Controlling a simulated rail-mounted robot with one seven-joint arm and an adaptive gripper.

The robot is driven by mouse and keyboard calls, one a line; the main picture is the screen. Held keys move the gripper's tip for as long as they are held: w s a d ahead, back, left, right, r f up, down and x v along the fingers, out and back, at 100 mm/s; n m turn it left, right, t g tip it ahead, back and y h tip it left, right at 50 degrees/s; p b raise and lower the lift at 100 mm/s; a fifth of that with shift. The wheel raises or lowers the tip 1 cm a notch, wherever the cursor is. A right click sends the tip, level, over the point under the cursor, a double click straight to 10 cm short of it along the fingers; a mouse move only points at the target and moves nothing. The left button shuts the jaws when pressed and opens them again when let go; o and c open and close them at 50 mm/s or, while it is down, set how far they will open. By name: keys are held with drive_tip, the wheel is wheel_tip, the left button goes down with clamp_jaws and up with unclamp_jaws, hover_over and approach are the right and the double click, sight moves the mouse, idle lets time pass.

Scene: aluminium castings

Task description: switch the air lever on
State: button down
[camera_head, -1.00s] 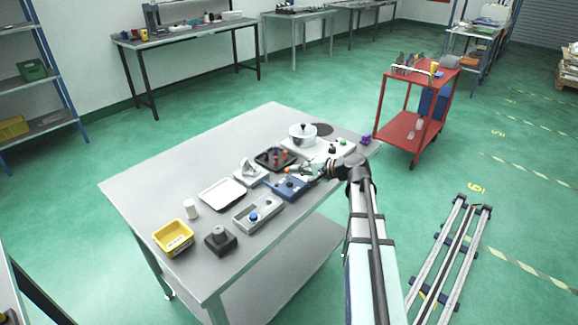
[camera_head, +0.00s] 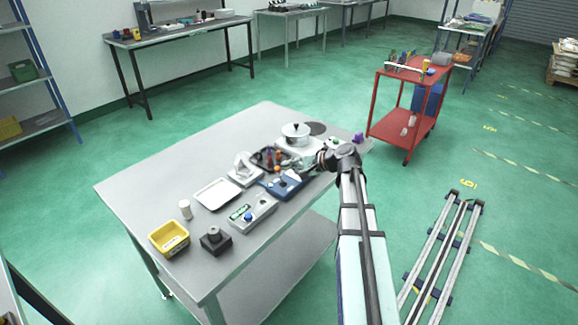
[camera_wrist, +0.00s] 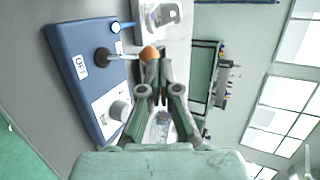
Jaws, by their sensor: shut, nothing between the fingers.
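The blue box (camera_head: 284,186) stands on the grey table near its right edge. In the wrist view the blue box (camera_wrist: 72,62) fills the left side, with a white OFF label (camera_wrist: 81,66) on its face. A metal lever (camera_wrist: 125,56) stands out from a dark pivot and ends in an orange ball (camera_wrist: 149,53). My gripper (camera_wrist: 160,58) is shut and empty, its tips right beside the orange ball; I cannot tell whether they touch. In the head view my gripper (camera_head: 314,167) is small, at the box's right end.
A pot (camera_head: 296,134) and a dark tray (camera_head: 266,160) stand behind the box. A grey control box (camera_head: 262,216) is in front, a white tray (camera_head: 217,194) and yellow bin (camera_head: 168,240) to the left. A red trolley (camera_head: 402,122) stands beyond the table.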

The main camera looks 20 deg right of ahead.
drive_tip(key=w+r+b+v, duration=0.1)
drive_tip(key=r+v, duration=0.1)
drive_tip(key=v, duration=1.2)
drive_tip(key=shift+a, duration=0.25)
